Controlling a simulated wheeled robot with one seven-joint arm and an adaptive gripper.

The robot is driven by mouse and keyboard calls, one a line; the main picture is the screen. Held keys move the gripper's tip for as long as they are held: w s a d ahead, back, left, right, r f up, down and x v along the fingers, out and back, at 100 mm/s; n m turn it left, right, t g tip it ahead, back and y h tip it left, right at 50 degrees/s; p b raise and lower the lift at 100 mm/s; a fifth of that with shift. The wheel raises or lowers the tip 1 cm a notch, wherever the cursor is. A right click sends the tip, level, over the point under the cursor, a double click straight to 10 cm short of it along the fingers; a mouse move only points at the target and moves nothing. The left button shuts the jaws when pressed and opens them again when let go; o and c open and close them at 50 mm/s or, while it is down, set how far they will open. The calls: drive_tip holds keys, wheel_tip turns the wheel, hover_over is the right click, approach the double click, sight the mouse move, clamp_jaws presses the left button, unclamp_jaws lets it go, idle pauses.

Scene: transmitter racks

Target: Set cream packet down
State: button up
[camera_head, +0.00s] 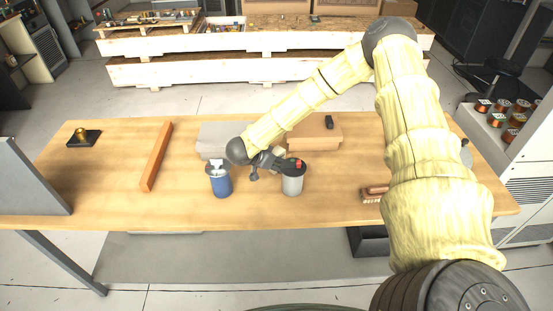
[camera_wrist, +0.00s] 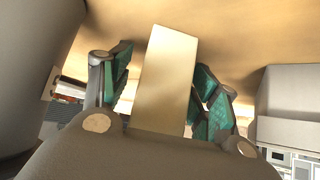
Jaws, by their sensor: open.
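The cream packet (camera_wrist: 165,78) is a plain pale block between my gripper's fingers in the wrist view. My gripper (camera_wrist: 165,85) is open, with a green-padded finger on each side of the packet and a narrow gap on both sides. The packet's lower end is hidden behind the gripper body, and I cannot tell what it rests on. In the head view my gripper (camera_head: 268,163) is low over the wooden table (camera_head: 110,185), between two containers. I cannot make out the packet in the head view.
A blue container (camera_head: 221,184) stands left of my gripper, and a grey one (camera_head: 292,183) with a red item on top stands right. A cardboard box (camera_head: 315,134) and grey box (camera_head: 215,138) are behind. An orange bar (camera_head: 156,157) lies left. The table's front left is clear.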

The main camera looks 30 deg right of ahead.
drive_tip(key=shift+f, duration=0.1)
drive_tip(key=c, duration=1.2)
